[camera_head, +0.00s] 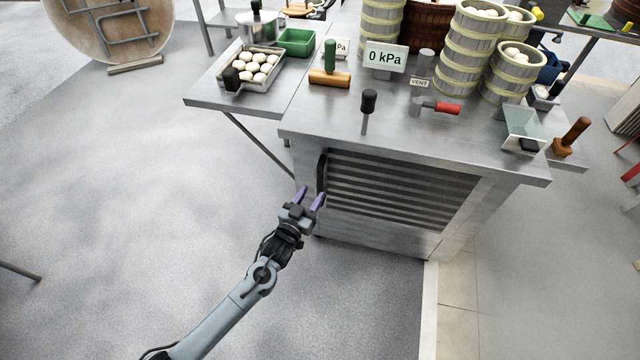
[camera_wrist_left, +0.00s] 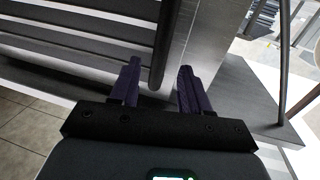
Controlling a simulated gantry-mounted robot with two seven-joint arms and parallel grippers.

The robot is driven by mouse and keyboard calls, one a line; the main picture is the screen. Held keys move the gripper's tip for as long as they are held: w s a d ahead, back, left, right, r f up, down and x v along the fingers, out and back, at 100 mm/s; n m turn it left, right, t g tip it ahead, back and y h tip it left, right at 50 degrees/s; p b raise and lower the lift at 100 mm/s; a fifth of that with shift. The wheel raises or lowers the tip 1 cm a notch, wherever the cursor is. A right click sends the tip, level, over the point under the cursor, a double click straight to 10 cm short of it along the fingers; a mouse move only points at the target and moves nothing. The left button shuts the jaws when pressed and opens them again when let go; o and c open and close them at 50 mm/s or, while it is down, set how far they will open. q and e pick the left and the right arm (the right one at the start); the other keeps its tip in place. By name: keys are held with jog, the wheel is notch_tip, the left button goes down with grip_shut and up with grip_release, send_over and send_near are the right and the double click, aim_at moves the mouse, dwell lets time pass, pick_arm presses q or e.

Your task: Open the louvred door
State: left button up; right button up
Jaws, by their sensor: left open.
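The louvred door (camera_head: 395,190) is a grey slatted panel on the front of the metal counter, and it looks shut. Its dark upright handle (camera_head: 321,175) is at the door's left edge. In the left wrist view the door's slats (camera_wrist_left: 75,45) fill the upper left, and the handle (camera_wrist_left: 161,50) hangs down between the fingers. My left gripper (camera_head: 310,195) is open, with purple fingers pointing up at the handle's lower end. In the wrist view the left gripper (camera_wrist_left: 160,85) has one finger on each side of the handle, without closing on it. My right gripper is not in view.
The steel counter top (camera_head: 300,118) carries a bun tray (camera_head: 258,68), a 0 kPa display (camera_head: 386,58), a black-knobbed lever (camera_head: 368,105), a red-handled valve (camera_head: 440,107) and steamer towers (camera_head: 462,50). The floor (camera_head: 150,190) left of the counter is clear.

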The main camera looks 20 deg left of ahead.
aim_at(319, 184)
pick_arm(q)
jog(key=w, duration=0.2)
jog(key=w+b, duration=0.1)
jog(key=w, duration=0.1)
jog(key=w+b, duration=0.1)
jog(key=w, duration=0.1)
jog(key=shift+w+d, duration=0.35)
jog(key=shift+w, duration=0.05)
grip_shut()
